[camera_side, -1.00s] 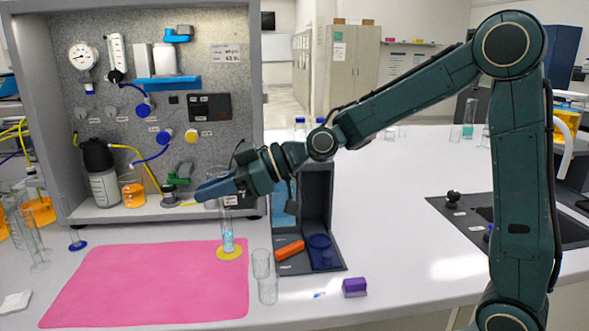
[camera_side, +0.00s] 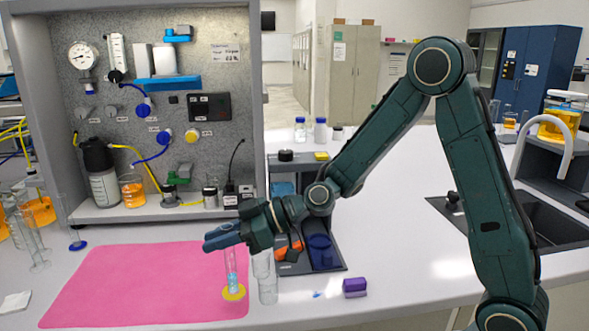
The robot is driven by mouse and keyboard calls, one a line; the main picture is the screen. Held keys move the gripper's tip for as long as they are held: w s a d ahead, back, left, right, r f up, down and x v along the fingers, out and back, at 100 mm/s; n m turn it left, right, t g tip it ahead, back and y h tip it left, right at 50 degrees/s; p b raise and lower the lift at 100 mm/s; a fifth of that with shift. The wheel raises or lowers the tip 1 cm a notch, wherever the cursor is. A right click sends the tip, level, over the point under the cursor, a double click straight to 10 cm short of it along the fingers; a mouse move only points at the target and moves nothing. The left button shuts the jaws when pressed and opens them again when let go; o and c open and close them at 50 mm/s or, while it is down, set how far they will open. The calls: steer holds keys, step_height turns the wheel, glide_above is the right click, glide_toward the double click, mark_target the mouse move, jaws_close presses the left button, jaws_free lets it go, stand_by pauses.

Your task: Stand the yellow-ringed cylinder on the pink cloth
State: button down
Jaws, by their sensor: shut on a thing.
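The yellow-ringed cylinder (camera_side: 231,270) is a clear, slim upright cylinder with light blue liquid and a yellow ring at its base. My gripper (camera_side: 222,238) is shut on its upper part, and the fingers hide its top. The cylinder's base shows against the right edge area of the pink cloth (camera_side: 130,285), toward the front. I cannot tell whether the base touches the cloth or hangs just above it. The cloth lies flat on the bench and is otherwise bare.
A purple block (camera_side: 355,287) lies farther right. The membrane panel (camera_side: 170,100) stands behind the cloth. Glassware stands at the left.

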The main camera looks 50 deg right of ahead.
steer(key=shift+f, duration=1.8)
steer(key=c, duration=1.3)
jaws_free()
steer(key=shift+r, duration=0.2)
steer(key=shift+v, duration=6)
steer(key=shift+s+f, duration=0.1)
